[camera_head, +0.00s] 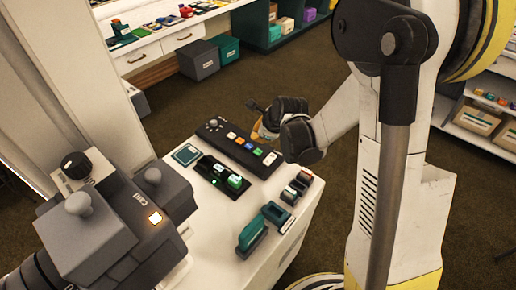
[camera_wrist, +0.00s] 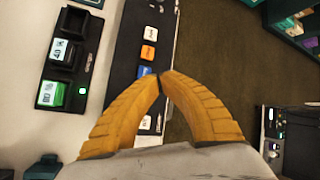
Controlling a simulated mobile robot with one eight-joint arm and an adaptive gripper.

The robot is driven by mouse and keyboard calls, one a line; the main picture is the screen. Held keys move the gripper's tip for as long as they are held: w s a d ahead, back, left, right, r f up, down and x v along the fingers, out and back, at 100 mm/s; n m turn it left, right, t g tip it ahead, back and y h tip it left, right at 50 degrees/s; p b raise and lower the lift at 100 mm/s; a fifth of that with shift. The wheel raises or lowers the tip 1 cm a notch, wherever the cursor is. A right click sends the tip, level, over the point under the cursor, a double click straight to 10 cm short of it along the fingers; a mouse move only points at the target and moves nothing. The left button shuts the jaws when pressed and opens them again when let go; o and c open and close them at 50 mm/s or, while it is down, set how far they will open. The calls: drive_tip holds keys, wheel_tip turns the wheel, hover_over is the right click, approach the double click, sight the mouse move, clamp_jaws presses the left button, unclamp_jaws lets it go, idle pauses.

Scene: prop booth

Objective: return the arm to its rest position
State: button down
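My gripper (camera_head: 259,131) is over the far right edge of the white counter (camera_head: 262,208) in the head view, above or close to a black button panel (camera_head: 213,134). The exact height is hard to judge. In the wrist view its two yellow fingers (camera_wrist: 160,75) curve inward and their tips meet, with nothing seen held between them. The black button panel also shows in the wrist view (camera_wrist: 124,66), partly behind the fingers. My white arm reaches in from the right and is bent.
A black holder (camera_head: 209,172) with green-and-white blocks sits beside the panel. Green and dark red items (camera_head: 253,234) lie near the counter's right edge. A grey camera-like device (camera_head: 120,222) stands at left. Open brown carpet (camera_head: 290,75) lies beyond.

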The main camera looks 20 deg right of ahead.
idle(0.8)
drive_tip(key=s+r+n, duration=1)
drive_tip(key=r+n, duration=0.1)
drive_tip(key=r, duration=0.1)
drive_tip(key=s+r+n+h, duration=0.1)
drive_tip(key=s+r+n, duration=0.3)
drive_tip(key=s+n, duration=0.9)
drive_tip(key=shift+s+h, duration=0.4)
drive_tip(key=shift+s, duration=0.65)
idle(3.7)
